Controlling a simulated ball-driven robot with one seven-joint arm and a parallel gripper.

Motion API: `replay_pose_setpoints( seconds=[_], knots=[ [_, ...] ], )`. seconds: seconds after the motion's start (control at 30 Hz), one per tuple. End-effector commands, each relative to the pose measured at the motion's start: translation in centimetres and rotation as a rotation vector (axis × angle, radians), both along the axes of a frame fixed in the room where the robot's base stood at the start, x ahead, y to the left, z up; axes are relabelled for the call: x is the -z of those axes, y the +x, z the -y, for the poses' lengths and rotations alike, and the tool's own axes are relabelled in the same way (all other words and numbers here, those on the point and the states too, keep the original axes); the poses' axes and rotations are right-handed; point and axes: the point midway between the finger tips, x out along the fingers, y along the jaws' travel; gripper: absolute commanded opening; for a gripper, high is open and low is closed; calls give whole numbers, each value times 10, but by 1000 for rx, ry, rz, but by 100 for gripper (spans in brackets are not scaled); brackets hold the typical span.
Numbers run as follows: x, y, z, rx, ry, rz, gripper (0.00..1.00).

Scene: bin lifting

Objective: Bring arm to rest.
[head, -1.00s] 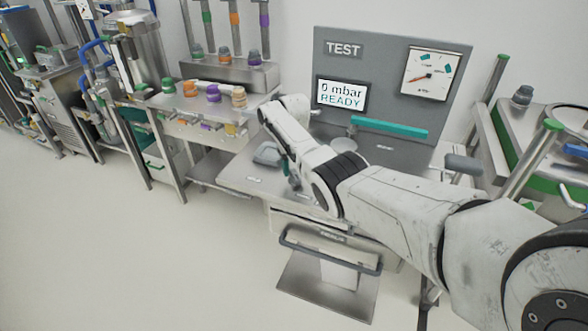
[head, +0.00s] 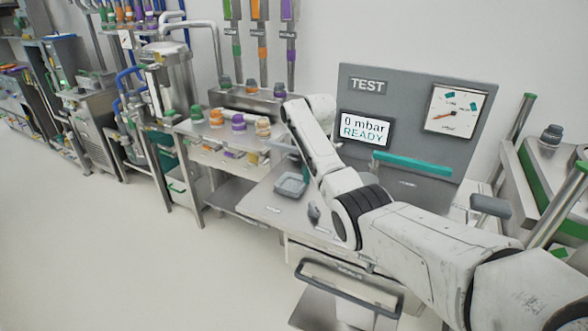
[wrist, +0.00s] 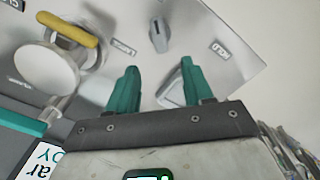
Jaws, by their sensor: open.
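My white arm (head: 345,195) reaches from the lower right over the test bench, its forearm bent up at the elbow. In the head view the forearm hides most of my gripper. In the wrist view my gripper (wrist: 160,66) shows two teal fingers spread apart with nothing between them. Below the fingers lies the steel bench top (wrist: 205,40), with a grey knob (wrist: 157,36) beyond the fingertips. A grey tray is partly hidden behind the right finger; it shows clearly in the head view (head: 291,184).
The grey TEST panel (head: 400,85) stands behind the arm, its display reading 0 mbar READY, with a teal bar (head: 412,164). A round pale disc (wrist: 45,78) and yellow handle (wrist: 68,28) are near the gripper. The floor (head: 130,260) at left is clear.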

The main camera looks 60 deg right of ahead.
Motion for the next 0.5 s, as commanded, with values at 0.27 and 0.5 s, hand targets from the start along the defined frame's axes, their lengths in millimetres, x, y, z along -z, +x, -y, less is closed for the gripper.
replay_pose_setpoints(
  seconds=[0.27, 0.5],
  knots=[
    [0, 0, 0, 0, 0, 0, 51],
    [42, 14, -49, -72, 11, 10, 51]
  ],
)
